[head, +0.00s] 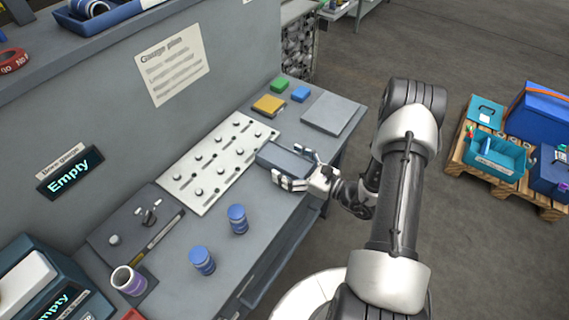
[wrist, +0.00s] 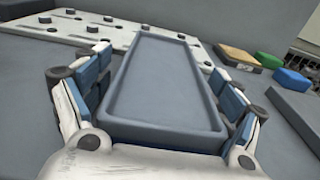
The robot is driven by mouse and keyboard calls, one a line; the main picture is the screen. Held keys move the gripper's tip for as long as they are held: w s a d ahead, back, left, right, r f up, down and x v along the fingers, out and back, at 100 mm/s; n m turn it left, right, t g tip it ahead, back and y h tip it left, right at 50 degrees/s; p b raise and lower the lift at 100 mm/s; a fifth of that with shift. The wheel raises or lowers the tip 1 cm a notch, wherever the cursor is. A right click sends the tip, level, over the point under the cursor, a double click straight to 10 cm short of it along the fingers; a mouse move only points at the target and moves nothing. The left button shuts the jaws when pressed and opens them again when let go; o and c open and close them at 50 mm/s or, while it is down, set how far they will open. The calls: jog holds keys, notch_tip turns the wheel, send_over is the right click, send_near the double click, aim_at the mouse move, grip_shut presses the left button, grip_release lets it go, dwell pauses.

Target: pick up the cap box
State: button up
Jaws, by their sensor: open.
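The cap box (head: 283,157), a shallow blue-grey box with a raised rim, lies on the grey bench beside the white pegged plate. In the wrist view the cap box (wrist: 160,90) stretches away from my gripper and looks empty. My gripper (head: 294,169) is open at the box's near end, with one finger on either side of it. In the wrist view the blue finger pads of my gripper (wrist: 165,75) flank the box's long sides. I cannot tell whether the pads touch it.
The white pegged plate (head: 218,165) lies just behind the box. Yellow (head: 268,105), green (head: 280,84) and blue (head: 300,94) blocks and a flat grey plate (head: 331,113) lie farther along. Two blue cylinders (head: 237,219) (head: 202,260) and a mug (head: 128,280) stand nearer.

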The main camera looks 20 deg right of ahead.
jog(key=c, duration=1.2)
jog(key=shift+r, duration=0.1)
